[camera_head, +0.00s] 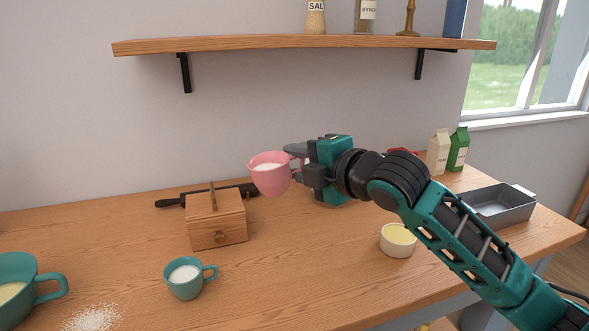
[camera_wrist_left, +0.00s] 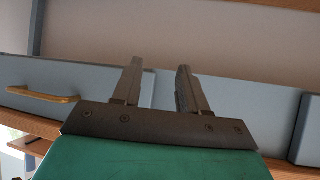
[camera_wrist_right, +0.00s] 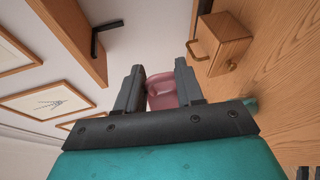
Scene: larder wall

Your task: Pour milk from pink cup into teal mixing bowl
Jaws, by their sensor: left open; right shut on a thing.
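The pink cup (camera_head: 269,176) holds white milk and is in the air, roughly upright, above and behind the counter's middle. My right gripper (camera_head: 295,162) is shut on it from the right, at its handle side. The right wrist view shows the pink cup (camera_wrist_right: 162,92) between the fingers (camera_wrist_right: 160,90). The teal mixing bowl (camera_head: 18,290) stands at the counter's left front, cut by the picture edge, with something pale yellow in it. The cup is far to the right of the bowl. My left gripper (camera_wrist_left: 155,90) is open and empty in the left wrist view; it is not in the head view.
A teal cup (camera_head: 186,280) with white contents stands between the bowl and a wooden box (camera_head: 217,219). White powder (camera_head: 93,318) lies beside the bowl. A small pale bowl (camera_head: 398,241), a grey tin (camera_head: 503,205) and cartons (camera_head: 458,150) are at right. A shelf (camera_head: 300,44) hangs above.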

